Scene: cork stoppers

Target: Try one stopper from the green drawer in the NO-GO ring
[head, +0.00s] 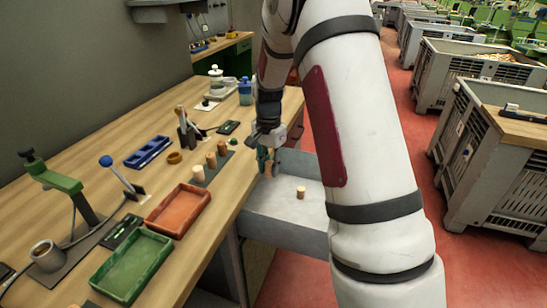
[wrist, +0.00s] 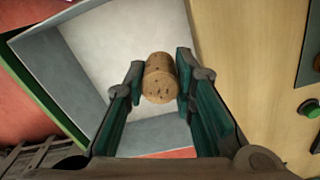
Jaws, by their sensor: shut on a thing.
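My gripper (head: 266,158) is shut on a brown cork stopper (wrist: 160,80), which sits between the teal finger pads in the wrist view. The gripper is over the table-side end of an open grey drawer (head: 262,212). The drawer's green front (wrist: 40,98) shows at the left of the wrist view. Another stopper (head: 300,192) stands on the drawer floor. On the table is a small brown ring (head: 175,157); I cannot tell whether it is the NO-GO ring.
An orange tray (head: 178,210), a green tray (head: 132,266), a blue rack (head: 148,152) and a green-armed stand (head: 52,182) are on the table (head: 235,172). Grey crates (head: 490,165) stand at right.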

